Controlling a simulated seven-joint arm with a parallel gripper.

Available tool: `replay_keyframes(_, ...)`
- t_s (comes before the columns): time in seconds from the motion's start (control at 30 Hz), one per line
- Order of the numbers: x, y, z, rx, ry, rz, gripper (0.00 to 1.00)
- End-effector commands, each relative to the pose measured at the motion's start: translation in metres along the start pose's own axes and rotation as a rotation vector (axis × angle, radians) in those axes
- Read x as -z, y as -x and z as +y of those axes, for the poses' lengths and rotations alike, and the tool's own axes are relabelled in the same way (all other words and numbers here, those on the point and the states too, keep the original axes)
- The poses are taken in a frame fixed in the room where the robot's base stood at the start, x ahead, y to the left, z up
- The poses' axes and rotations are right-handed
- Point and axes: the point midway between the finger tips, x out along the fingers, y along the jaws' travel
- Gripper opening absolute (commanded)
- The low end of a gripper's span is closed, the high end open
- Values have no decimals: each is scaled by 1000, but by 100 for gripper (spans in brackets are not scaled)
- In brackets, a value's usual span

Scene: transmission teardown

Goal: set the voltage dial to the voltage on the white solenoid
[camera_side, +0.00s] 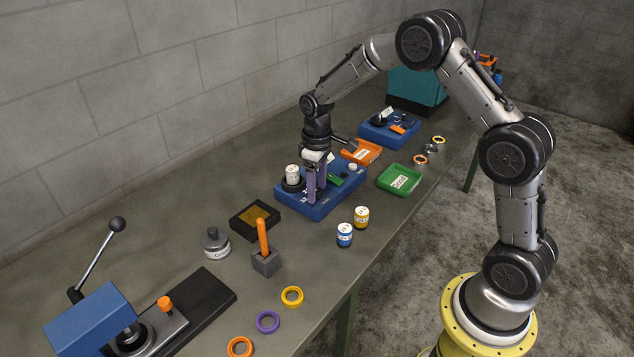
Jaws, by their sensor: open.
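The white solenoid (292,173) stands upright in a dark round holder on the left part of the blue test box (345,200). Its printed marking is too small to read. My gripper (316,198) points down over the front of this box, just right of the solenoid, with its two purple fingers apart. The fingertips are low, close to the top of the box. I cannot make out the voltage dial; the gripper may cover it. A green panel and a small white round part (353,167) show on the box to the right of the gripper.
Blue (344,235) and yellow (361,217) solenoids stand in front of the box. A green tray (400,180) and an orange tray (362,152) lie to the right. A second blue box (388,131) is behind. A black tray (255,219) and a brush-like orange handle (263,236) are left.

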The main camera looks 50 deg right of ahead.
Motion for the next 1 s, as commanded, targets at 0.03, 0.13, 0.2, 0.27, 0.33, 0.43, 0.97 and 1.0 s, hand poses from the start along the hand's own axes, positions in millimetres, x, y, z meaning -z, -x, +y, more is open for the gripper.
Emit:
replay_keyframes(0.03,0,1,0,0,0,0,64)
replay_keyframes(0.13,0,8,0,-1,0,2,64)
replay_keyframes(0.2,1,18,0,-1,0,3,64)
replay_keyframes(0.27,1,29,0,-2,0,5,64)
replay_keyframes(0.33,1,44,0,-2,0,5,64)
replay_keyframes(0.43,1,67,0,-2,0,6,64)
replay_keyframes(0.97,0,138,0,-1,0,1,64)
replay_keyframes(1.0,0,138,0,-1,0,1,64)
